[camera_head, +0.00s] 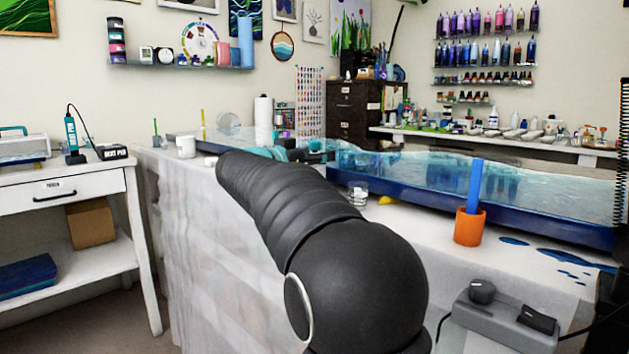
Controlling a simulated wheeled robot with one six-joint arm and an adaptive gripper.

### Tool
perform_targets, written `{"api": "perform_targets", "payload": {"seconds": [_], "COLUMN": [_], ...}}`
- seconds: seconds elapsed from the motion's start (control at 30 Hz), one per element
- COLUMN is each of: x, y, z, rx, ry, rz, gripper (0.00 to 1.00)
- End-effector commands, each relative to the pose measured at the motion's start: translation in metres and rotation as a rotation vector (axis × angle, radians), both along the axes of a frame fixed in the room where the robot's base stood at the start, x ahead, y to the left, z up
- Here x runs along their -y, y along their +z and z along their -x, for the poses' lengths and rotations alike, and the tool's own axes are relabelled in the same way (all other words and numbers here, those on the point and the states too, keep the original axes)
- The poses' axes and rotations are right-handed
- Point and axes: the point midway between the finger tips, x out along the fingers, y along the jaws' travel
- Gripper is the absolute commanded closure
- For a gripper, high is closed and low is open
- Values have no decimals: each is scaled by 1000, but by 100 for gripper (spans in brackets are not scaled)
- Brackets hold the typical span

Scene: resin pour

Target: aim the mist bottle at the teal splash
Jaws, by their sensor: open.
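My black arm reaches away over the white-covered table. At its far end, my gripper (318,153) is small, dark and partly hidden behind the arm; it is open, and I see nothing held in it. I cannot pick out the mist bottle with certainty. Small amber bottles with spray or pump tops (588,134) stand at the right end of the back counter, far from my gripper. No clearly teal splash shows; blue spills (575,259) lie on the white cover at the right, in front of the resin slab. The arm hides part of the tabletop.
The long blue resin slab (420,205) with a clear top crosses the table. An orange cup (469,227) holding a blue stick, a clear glass (358,192) and a grey control box (505,318) stand right of my arm. White jars (186,147) stand left.

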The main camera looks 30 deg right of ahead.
Motion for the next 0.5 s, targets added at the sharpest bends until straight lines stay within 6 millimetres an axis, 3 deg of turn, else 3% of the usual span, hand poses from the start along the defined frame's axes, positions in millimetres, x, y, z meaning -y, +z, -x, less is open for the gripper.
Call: {"api": "perform_targets", "payload": {"seconds": [0.1, 0.37, 0.4, 0.5], "x": [0, -1, -1, 0], "y": [0, 0, -1, -2], "z": [0, 0, 0, 0], "rx": [0, 0, 0, -2], "ry": [0, 0, 0, 0], "rz": [0, -1, -1, -1], "gripper": [31, 96, 100, 100]}}
